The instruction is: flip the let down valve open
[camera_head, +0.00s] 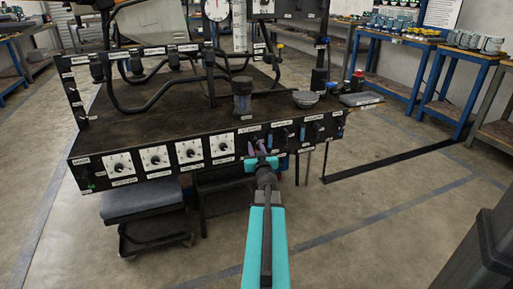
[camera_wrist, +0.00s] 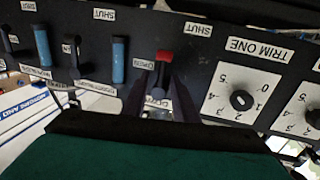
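A row of small valve levers runs along the black front panel (camera_head: 228,146) of the bench. In the wrist view, a short dark lever with a red end (camera_wrist: 164,58) stands between the two dark fingers of my gripper (camera_wrist: 162,84). The fingers are apart, one on each side of it; I cannot tell whether they touch it. Small white labels, some reading SHUT, sit by the levers. I cannot read which lever is the let down valve. In the head view my gripper (camera_head: 256,150) is at the panel, just right of the dials, and hides the lever.
Blue-handled levers (camera_wrist: 119,60) and dark levers stand beside the red-ended one. A white dial labelled TRIM ONE (camera_wrist: 240,98) is on its other side. Black pipes and a grey cup (camera_head: 242,95) are on the bench top. A dark stool (camera_head: 145,203) stands below; open floor lies right.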

